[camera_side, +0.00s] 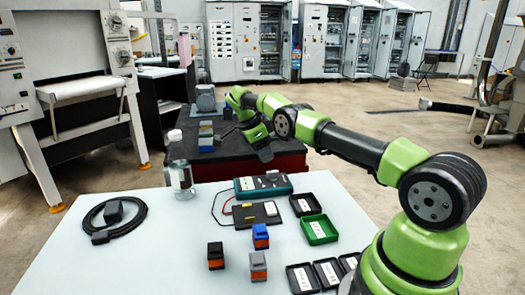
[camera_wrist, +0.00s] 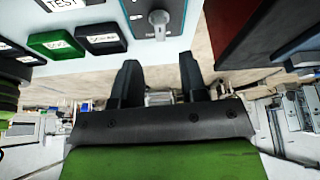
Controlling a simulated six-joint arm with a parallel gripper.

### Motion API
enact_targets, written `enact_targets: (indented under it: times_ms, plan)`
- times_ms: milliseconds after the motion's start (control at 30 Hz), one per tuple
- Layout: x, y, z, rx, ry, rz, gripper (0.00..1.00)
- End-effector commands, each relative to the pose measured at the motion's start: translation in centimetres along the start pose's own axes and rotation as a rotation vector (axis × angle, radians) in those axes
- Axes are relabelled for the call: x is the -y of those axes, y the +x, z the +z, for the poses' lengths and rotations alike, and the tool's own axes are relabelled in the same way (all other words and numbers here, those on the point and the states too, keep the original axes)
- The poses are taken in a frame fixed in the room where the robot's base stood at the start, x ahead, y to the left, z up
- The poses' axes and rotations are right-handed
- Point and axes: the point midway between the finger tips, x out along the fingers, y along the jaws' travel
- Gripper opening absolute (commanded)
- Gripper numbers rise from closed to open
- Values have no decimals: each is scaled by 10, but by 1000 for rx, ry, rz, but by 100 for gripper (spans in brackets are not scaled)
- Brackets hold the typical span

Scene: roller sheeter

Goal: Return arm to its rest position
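My gripper (camera_side: 264,152) hangs past the far edge of the white table, in front of the dark red-sided bench, in the side view. In the wrist view my gripper (camera_wrist: 160,72) has its two black fingers apart with nothing held between them. My green and black arm reaches from the right front of the table out to the left. The multimeter (camera_side: 263,184) lies on the table below and near the gripper; part of it, with its dial, also shows in the wrist view (camera_wrist: 157,22).
The white table (camera_side: 150,250) holds a bottle (camera_side: 181,172), a coiled black cable (camera_side: 112,214), a green tray (camera_side: 319,230), several black trays (camera_side: 305,204) and small blocks (camera_side: 260,236). The dark bench (camera_side: 225,158) stands close behind, with stacked blocks (camera_side: 206,137). Room above the table is clear.

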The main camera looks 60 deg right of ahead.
Motion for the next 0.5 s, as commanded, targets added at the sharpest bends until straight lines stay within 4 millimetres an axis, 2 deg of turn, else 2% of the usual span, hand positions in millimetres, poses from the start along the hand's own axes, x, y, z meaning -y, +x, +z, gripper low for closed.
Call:
enact_targets:
  times_ms: [500]
  plan:
    - [-1, -8, 0, 5, -2, -2, 39]
